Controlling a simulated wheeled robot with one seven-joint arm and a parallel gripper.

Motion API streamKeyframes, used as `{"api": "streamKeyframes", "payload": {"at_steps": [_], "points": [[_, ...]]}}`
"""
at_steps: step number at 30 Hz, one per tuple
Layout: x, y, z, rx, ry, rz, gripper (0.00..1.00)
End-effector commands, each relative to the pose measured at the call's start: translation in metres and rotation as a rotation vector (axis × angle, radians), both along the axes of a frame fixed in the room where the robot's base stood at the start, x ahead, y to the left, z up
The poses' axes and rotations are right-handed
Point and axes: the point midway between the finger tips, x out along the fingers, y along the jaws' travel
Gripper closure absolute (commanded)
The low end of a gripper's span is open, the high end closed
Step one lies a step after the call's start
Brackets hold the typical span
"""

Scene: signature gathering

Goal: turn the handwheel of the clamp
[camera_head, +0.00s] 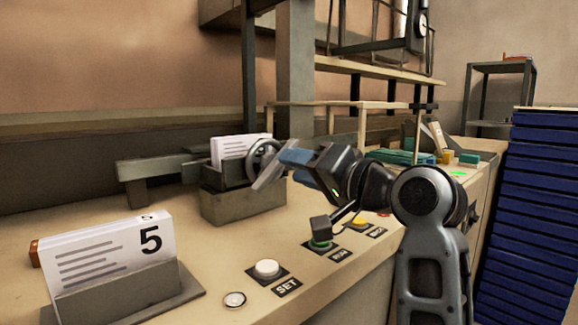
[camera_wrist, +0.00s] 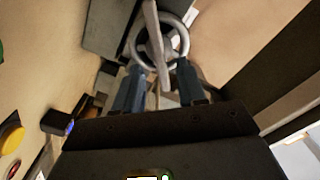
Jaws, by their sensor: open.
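The clamp (camera_head: 243,205) is a grey block on the bench, with white printed sheets (camera_head: 240,145) standing in it. Its handwheel (camera_head: 255,160) is a grey spoked ring on the clamp's right side, partly hidden by my gripper. My gripper (camera_head: 278,166) reaches in from the right and is open at the wheel. In the wrist view the handwheel (camera_wrist: 136,40) lies just beyond the two blue-grey fingertips (camera_wrist: 159,66). A pale flat bar (camera_wrist: 153,18) crosses in front of the wheel and runs down between the fingers. I cannot tell whether the fingers touch either.
A card stack marked 5 (camera_head: 130,245) stands in a holder at front left. A white button (camera_head: 267,268) marked SET, a green button (camera_head: 320,243) and a yellow button (camera_head: 360,223) line the bench's front. A grey post (camera_head: 295,75) rises behind the clamp. Blue stacked trays (camera_head: 545,200) stand right.

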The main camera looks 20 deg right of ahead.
Motion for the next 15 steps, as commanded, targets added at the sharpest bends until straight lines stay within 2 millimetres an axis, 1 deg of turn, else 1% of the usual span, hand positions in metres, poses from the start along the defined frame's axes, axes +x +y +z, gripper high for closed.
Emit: {"api": "streamKeyframes", "payload": {"at_steps": [1, 3, 6, 10, 15], "points": [[0.007, 0.003, 0.0, 0.0, 0.0, 0.001, 0.6], [0.015, 0.005, 0.0, 0.0, 0.001, 0.0, 0.6], [0.022, 0.008, 0.0, -0.001, 0.0, 0.0, 0.6], [0.026, 0.009, 0.0, -0.001, 0.0, 0.0, 0.6], [0.027, 0.009, 0.0, -0.001, 0.0, -0.001, 0.6]]}}
